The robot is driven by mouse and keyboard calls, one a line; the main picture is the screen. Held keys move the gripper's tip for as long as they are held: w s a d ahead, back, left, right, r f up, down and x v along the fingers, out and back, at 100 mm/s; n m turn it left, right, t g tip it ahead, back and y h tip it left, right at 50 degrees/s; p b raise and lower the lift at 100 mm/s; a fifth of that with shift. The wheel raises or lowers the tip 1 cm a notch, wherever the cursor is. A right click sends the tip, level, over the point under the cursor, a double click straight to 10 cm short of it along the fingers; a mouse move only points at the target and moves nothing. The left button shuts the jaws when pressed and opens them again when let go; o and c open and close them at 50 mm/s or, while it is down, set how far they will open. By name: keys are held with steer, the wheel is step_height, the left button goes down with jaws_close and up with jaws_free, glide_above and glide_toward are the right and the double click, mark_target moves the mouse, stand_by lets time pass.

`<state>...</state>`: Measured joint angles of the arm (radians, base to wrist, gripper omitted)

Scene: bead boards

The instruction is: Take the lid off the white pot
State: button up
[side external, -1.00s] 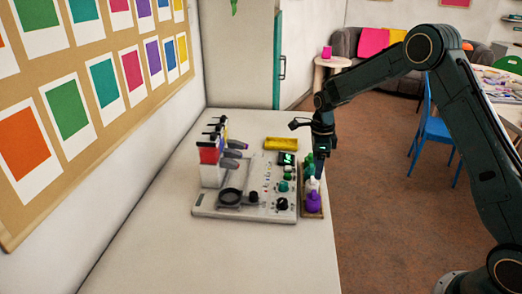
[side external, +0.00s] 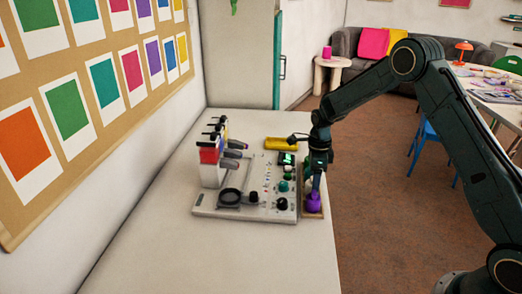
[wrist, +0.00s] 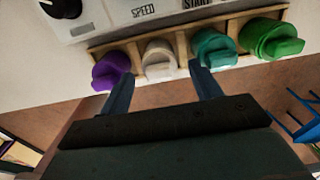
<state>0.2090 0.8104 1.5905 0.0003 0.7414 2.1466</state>
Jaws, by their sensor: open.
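The white pot (wrist: 158,58) stands in a wooden tray (wrist: 184,45), in a row between the purple pot (wrist: 112,68) and the teal pot (wrist: 212,48). A white lid with a raised grip shows on it. In the wrist view my gripper (wrist: 162,82) is open and empty, with one blue-grey finger towards the purple side and the other towards the teal side of the white lid. I cannot tell whether the fingers touch anything. In the side view my gripper (side external: 316,184) is low over the tray, hiding the white pot.
A green pot (wrist: 272,38) ends the row. The panel machine (side external: 230,212) with knobs stands right beside the tray. The tray sits near the table edge; the table front (side external: 250,255) is clear.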

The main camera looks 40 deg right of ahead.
steer(key=shift+c, duration=0.4)
steer(key=c, duration=1.2)
steer(key=shift+r, duration=0.15)
step_height(320, 180, up, 20)
steer(key=shift+f, duration=0.15)
